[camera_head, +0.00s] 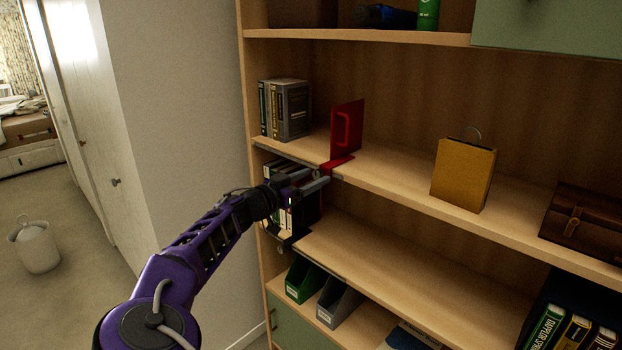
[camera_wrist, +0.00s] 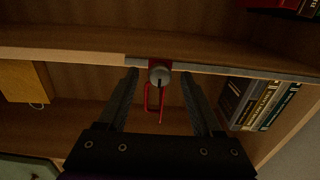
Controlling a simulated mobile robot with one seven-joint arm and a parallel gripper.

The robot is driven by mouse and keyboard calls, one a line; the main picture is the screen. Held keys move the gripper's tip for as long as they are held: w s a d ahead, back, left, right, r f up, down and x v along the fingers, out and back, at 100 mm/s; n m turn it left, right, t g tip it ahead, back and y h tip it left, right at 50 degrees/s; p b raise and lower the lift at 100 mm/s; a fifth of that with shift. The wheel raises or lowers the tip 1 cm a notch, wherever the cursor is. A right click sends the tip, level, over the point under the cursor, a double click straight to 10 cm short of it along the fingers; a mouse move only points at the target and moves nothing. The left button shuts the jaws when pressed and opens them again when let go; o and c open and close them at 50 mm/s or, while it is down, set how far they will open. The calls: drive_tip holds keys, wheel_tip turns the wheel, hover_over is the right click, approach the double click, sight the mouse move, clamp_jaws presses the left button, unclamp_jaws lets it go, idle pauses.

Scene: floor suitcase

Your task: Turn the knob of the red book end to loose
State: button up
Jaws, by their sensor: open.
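The red book end (camera_head: 346,130) stands upright on the middle shelf, to the right of a group of books, its red foot reaching the shelf's front edge. In the wrist view its red outline (camera_wrist: 147,100) shows below a round grey knob (camera_wrist: 160,75) at the shelf edge. A dark mark on the knob runs downward in that picture. My gripper (camera_head: 315,182) is at the shelf's front edge by the red foot. In the wrist view my gripper (camera_wrist: 160,82) is open, one finger on each side of the knob, apart from it. The knob is hidden in the head view.
Grey and dark books (camera_head: 287,108) stand left of the book end. A yellow bag-like box (camera_head: 464,173) and a brown case (camera_head: 585,226) stand to its right. More books stand on the lower shelf behind my gripper. Green (camera_head: 304,280) and grey (camera_head: 338,302) file holders are lower down.

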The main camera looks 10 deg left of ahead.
clamp_jaws()
drive_tip(key=shift+f, duration=0.1)
idle(0.3)
drive_tip(key=n+b, duration=0.2)
drive_tip(key=shift+f+n, duration=0.1)
drive_tip(key=shift+n, duration=0.3)
drive_tip(key=n+b, duration=0.2)
drive_tip(key=n, duration=0.3)
drive_tip(key=shift+n, duration=0.3)
drive_tip(key=n, duration=0.4)
drive_tip(key=shift+r, duration=0.25)
drive_tip(key=n+p, duration=0.1)
drive_tip(key=n, duration=0.4)
drive_tip(key=shift+n, duration=0.4)
